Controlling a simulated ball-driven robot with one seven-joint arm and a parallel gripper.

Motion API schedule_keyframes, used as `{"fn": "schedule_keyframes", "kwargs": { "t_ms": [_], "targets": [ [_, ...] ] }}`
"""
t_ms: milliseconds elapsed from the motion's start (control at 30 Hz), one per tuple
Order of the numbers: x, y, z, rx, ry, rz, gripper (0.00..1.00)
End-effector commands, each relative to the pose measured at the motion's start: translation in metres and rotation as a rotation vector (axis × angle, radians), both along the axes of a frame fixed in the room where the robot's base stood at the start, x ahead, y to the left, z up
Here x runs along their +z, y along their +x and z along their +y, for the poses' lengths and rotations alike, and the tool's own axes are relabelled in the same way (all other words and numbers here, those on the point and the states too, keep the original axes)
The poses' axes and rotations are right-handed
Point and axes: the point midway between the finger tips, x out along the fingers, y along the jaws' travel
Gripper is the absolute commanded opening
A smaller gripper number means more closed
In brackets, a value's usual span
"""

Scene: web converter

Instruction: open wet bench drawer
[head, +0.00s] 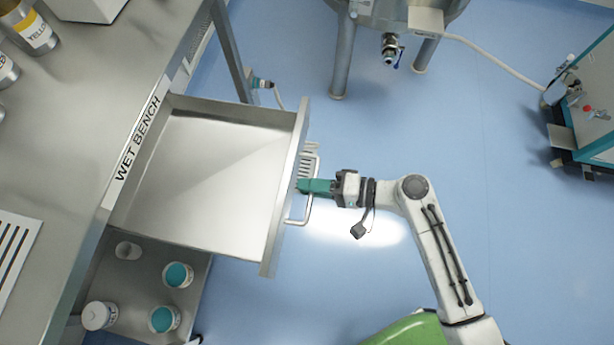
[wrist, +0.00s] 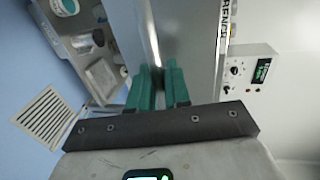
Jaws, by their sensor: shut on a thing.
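The wet bench drawer (head: 215,165) is pulled well out from under the bench top in the head view, and its inside looks empty. Its front panel (head: 288,190) carries a bar handle (head: 312,200) on the right side. My gripper (head: 304,186) has green fingers and is shut on this handle near its middle. In the wrist view the fingers (wrist: 160,88) point at the drawer front; the exact contact with the handle is hidden there. The "WET BENCH" label (head: 137,137) is on the bench edge left of the drawer.
A lower shelf (head: 145,285) holds several jars below the drawer. A tank on legs (head: 395,12) stands at the top, and a teal machine (head: 595,110) at the right. Blue floor (head: 480,150) is free right of the drawer. A floor grille (wrist: 48,117) shows in the wrist view.

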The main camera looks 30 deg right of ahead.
Motion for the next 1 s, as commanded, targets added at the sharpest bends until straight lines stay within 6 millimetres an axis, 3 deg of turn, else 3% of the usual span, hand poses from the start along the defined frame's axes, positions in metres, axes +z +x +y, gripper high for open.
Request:
{"fn": "schedule_keyframes", "kwargs": {
  "t_ms": [167,200,333,667,1000],
  "targets": [
    [-0.001,0.000,0.000,0.000,-0.002,0.001,0.00],
    [-0.001,0.000,0.000,0.000,-0.001,0.001,0.21],
    [0.000,0.000,0.000,0.000,-0.001,0.001,0.33],
    [0.000,-0.003,-0.004,-0.001,0.000,0.001,0.33],
    [0.011,-0.038,-0.050,-0.004,-0.002,0.002,0.33]
  ]
}}
